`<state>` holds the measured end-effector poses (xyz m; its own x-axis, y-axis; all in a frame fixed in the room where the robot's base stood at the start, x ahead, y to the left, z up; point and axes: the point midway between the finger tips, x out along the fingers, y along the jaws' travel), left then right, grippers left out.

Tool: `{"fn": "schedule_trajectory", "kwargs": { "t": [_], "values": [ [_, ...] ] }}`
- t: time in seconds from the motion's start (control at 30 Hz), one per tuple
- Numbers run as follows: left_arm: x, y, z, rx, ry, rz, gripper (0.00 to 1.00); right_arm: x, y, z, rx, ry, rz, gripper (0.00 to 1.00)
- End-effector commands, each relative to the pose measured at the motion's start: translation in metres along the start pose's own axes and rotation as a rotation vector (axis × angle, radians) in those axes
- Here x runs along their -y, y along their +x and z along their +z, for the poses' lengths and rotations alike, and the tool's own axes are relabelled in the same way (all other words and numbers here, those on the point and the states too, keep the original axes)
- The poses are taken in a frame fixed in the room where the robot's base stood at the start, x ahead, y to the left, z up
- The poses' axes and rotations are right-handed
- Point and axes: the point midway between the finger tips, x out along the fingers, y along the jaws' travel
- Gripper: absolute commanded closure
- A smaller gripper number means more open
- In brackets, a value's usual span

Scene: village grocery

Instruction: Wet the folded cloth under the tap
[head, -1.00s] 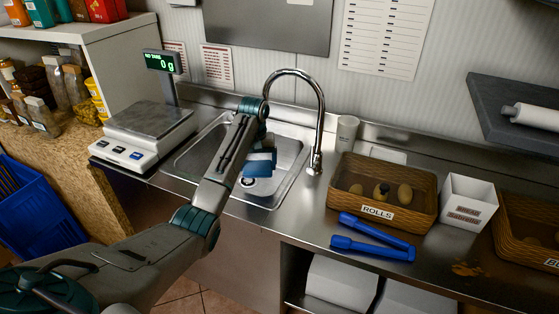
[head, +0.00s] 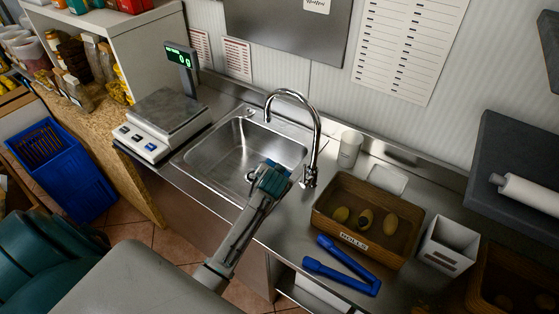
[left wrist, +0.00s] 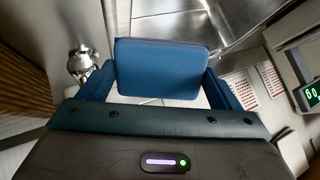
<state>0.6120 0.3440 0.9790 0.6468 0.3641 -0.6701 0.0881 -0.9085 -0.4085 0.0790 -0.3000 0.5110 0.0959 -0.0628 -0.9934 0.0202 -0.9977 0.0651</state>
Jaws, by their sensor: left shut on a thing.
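A blue folded cloth (left wrist: 160,68) is held between the blue fingers of my left gripper in the left wrist view. In the head view my left gripper (head: 277,168) is over the front right edge of the steel sink (head: 232,152), left of the tap (head: 318,135). The cloth is mostly hidden there by the gripper. The chrome tap arches over the right side of the sink, and part of it (left wrist: 82,62) shows left of the cloth in the left wrist view. I cannot see water running. My right gripper is not in view.
A scale (head: 165,125) stands left of the sink. A white cup (head: 349,148) stands right of the tap. A rolls basket (head: 340,228), blue tongs (head: 340,268) and a white box (head: 447,248) lie farther right. A blue crate (head: 60,170) is on the floor at left.

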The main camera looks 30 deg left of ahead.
Motion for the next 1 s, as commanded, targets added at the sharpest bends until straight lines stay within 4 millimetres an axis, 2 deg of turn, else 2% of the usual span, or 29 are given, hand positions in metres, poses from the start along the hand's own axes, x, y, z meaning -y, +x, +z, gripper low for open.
{"fn": "schedule_trajectory", "kwargs": {
  "t": [0.17,0.67,0.7,1.0],
  "values": [
    [0.001,0.001,-0.002,-0.017,0.007,-0.001,0.33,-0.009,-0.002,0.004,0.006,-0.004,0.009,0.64],
    [0.014,0.042,-0.023,-0.016,0.005,-0.001,0.33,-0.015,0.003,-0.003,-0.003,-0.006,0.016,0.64],
    [0.014,0.048,-0.022,-0.017,0.004,0.000,0.33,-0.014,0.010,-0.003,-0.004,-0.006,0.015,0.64],
    [0.022,0.075,-0.035,-0.016,0.004,0.000,0.33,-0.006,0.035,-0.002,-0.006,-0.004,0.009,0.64]
  ]
}}
